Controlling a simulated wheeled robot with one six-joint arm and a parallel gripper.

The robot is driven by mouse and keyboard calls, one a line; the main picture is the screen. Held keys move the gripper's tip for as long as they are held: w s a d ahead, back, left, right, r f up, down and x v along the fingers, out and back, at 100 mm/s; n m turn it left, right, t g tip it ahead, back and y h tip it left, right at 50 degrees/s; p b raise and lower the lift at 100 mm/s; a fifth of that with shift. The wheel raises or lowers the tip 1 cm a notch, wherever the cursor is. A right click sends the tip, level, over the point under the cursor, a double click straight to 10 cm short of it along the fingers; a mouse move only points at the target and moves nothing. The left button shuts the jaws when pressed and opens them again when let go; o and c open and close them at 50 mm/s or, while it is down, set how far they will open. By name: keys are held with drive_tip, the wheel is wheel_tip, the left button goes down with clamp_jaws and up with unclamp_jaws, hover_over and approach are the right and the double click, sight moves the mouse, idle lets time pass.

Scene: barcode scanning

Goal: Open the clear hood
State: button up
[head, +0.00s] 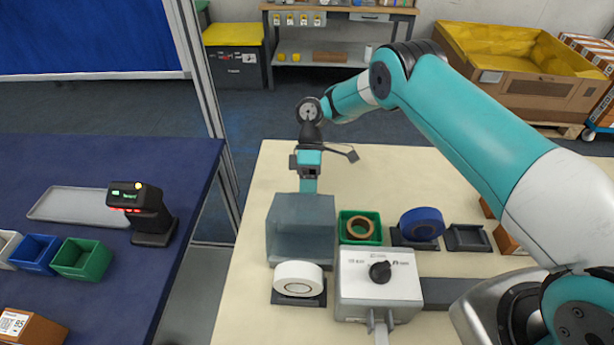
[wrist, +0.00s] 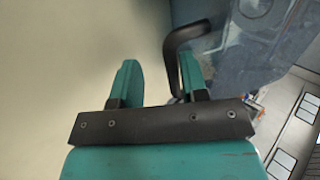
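The clear hood (head: 300,232) is a bluish-grey see-through box near the left edge of the beige table and looks closed. My gripper (head: 309,186) points down at its far upper edge in the head view, where the fingertips are hard to make out. In the wrist view, my gripper (wrist: 158,78) has its two teal fingers apart. The black curved handle (wrist: 172,58) of the hood (wrist: 240,45) lies in the gap, close to the right finger and well clear of the left. I cannot tell whether the right finger touches it.
A white tape roll (head: 298,278) and a white box with a black knob (head: 379,283) stand in front of the hood. A green bin (head: 360,227) and a blue roll (head: 421,223) are to its right. A scanner (head: 142,213) stands on the left blue table. The table behind is clear.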

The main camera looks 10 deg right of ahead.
drive_tip(key=shift+w+r, duration=0.15)
drive_tip(key=shift+r, duration=0.3)
wheel_tip(320, 180, up, 19)
drive_tip(key=p, duration=1.4)
drive_tip(key=shift+s+f, duration=0.1)
drive_tip(key=shift+s, duration=0.1)
